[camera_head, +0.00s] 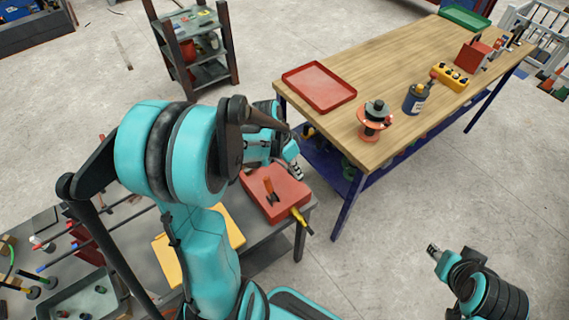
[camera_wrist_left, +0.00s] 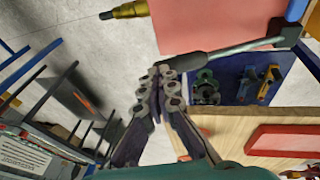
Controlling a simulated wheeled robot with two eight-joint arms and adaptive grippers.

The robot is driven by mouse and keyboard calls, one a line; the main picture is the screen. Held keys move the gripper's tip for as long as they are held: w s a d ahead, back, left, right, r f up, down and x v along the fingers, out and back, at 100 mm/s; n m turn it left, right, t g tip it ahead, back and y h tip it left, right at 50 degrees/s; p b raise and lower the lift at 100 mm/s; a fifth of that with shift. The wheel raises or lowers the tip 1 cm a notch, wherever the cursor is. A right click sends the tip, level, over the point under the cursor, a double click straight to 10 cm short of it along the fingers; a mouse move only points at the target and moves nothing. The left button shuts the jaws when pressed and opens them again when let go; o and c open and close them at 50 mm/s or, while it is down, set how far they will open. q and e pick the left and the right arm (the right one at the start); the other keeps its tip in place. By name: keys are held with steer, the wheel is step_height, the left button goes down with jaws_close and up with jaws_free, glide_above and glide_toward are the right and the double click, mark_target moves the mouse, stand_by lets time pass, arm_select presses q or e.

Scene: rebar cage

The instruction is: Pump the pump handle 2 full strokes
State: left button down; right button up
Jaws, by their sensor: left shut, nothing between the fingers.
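A red pump unit (camera_head: 278,196) sits at the end of a dark low table, with a short orange-tipped lever on top and a yellow fitting (camera_head: 300,217) at its front. My left gripper (camera_head: 297,171) is at its far right edge. In the left wrist view the pump handle, a grey rod with a dark grip (camera_wrist_left: 184,63), crosses just ahead of my shut left fingertips (camera_wrist_left: 157,80). I cannot tell whether they touch it; nothing is between the fingers. My right gripper (camera_head: 433,250) is over the floor at lower right, too small to read.
A wooden workbench (camera_head: 415,75) stands at the right with a red tray (camera_head: 319,87), an orange-and-black spool (camera_head: 375,118), a dark bottle (camera_head: 415,98) and a yellow block (camera_head: 450,76). A dark shelf rack (camera_head: 205,70) stands behind. Floor between bench and right arm is clear.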

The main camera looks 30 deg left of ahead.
arm_select(q)
steer(key=shift+f, duration=0.1)
steer(key=shift+s+d+f+b, duration=0.1)
steer(key=shift+d+f+b, duration=0.1)
steer(key=shift+f+b, duration=0.4)
steer(key=shift+d+f+b, duration=0.2)
steer(key=shift+f+b, duration=0.35)
steer(key=shift+f, duration=0.15)
steer(key=shift+s+d+f+b, duration=0.1)
steer(key=shift+f+b, duration=0.55)
steer(key=shift+f, duration=0.05)
